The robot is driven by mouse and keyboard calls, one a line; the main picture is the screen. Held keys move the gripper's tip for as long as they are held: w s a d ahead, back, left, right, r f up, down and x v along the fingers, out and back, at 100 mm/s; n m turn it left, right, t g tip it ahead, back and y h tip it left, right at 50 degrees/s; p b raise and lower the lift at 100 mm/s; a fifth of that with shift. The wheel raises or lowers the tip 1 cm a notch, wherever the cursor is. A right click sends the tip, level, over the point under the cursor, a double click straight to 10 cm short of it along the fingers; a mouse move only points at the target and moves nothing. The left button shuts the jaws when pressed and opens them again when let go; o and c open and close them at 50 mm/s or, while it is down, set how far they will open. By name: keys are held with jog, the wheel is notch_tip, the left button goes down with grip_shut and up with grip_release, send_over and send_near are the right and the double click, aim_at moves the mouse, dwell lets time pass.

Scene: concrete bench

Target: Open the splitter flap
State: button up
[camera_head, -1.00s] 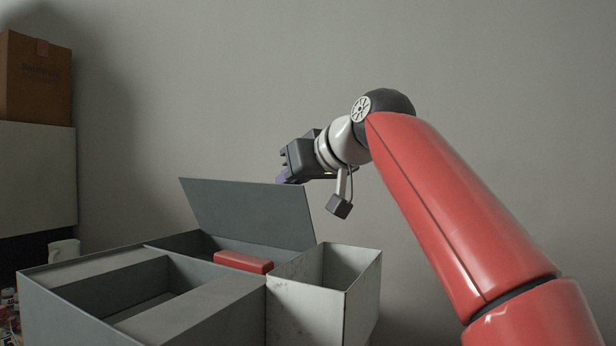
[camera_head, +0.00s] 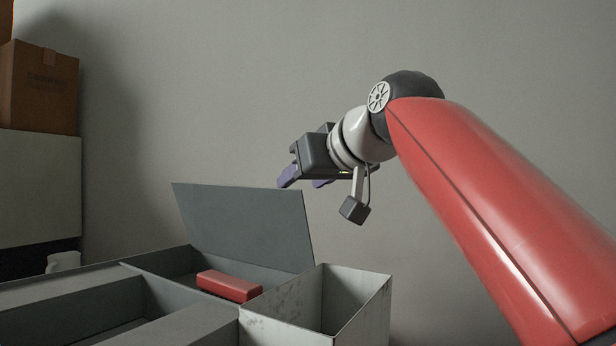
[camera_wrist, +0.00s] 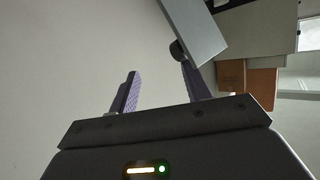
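The grey splitter flap (camera_head: 245,227) is a flat panel standing raised and leaning at the back of the grey divided box (camera_head: 130,268). My gripper (camera_head: 303,184) is above and behind the flap's upper right part, seemingly apart from it. In the wrist view its two purple fingers (camera_wrist: 158,72) are spread with nothing between them. A pale grey panel with a dark round part beneath it (camera_wrist: 197,28) shows beyond the right finger; I cannot tell for sure that it is the flap.
A red block (camera_head: 229,286) lies in the compartment before the flap. An open, scuffed light-grey bin (camera_head: 355,312) stands at the right. A cardboard box (camera_head: 40,87) sits on a pale cabinet (camera_head: 38,190) at far left.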

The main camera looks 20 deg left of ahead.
jog(key=w+d+r+p, duration=0.1)
jog(key=d+r+p, duration=0.1)
jog(key=d+r, duration=0.2)
jog(key=shift+d+r, duration=0.2)
jog(key=shift+d, duration=1.5)
jog(key=shift+s+d, duration=0.1)
jog(key=v, duration=0.7)
jog(key=shift+d, duration=0.2)
jog(key=shift+s, duration=0.25)
